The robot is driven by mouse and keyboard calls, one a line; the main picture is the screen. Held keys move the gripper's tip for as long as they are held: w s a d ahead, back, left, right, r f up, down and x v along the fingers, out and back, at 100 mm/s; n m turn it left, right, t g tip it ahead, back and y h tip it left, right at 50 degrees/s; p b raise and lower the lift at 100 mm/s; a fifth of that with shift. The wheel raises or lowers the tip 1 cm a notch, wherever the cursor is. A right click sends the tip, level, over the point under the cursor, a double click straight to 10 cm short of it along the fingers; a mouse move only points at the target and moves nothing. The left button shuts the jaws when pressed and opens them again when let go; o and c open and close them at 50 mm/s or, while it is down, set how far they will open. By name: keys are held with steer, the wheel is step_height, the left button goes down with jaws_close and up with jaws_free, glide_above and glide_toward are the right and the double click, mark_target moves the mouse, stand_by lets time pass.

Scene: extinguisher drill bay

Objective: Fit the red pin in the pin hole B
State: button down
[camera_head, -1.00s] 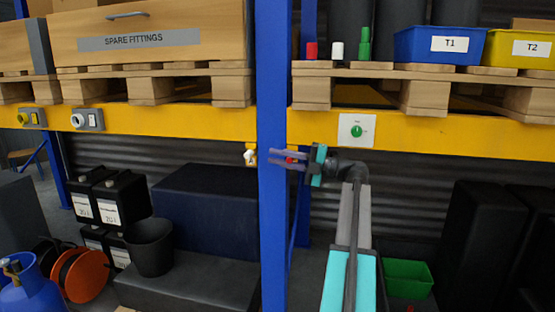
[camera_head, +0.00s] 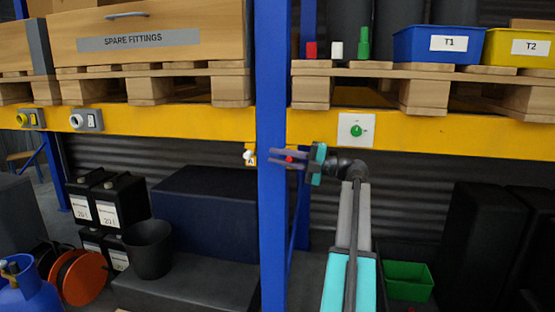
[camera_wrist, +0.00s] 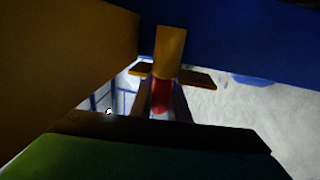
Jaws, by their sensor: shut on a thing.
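My gripper (camera_head: 283,158) reaches left across the blue post, just under the yellow beam. Its fingers are shut on the red pin (camera_head: 289,159), which shows as a small red spot between them. In the wrist view the red pin (camera_wrist: 160,97) lies between the two fingers, close to a yellow bracket (camera_wrist: 170,50) with side tabs. I cannot tell whether the pin touches this bracket. No hole or letter B can be made out. A white pin (camera_head: 249,154) is at a yellow tab marked A (camera_head: 250,162), left of the post.
The blue post (camera_head: 271,220) stands right by the fingers. The yellow beam (camera_head: 200,121) runs above, carrying a green knob plate (camera_head: 356,131). Pallets with a blue bin (camera_head: 436,46) and red, white and green fittings (camera_head: 337,48) sit higher. A green bin (camera_head: 408,282) is below right.

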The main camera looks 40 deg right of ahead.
steer(key=shift+d, duration=0.1)
steer(key=c, duration=1.6)
jaws_free()
steer(key=shift+d+b, duration=0.1)
steer(key=shift+b, duration=0.2)
steer(key=b+v, duration=0.6)
steer(key=v, duration=0.2)
steer(key=shift+s+b, duration=0.25)
steer(key=shift+b, duration=0.1)
steer(key=shift+s+d, duration=0.15)
steer(key=shift+s, duration=0.1)
stand_by(0.4)
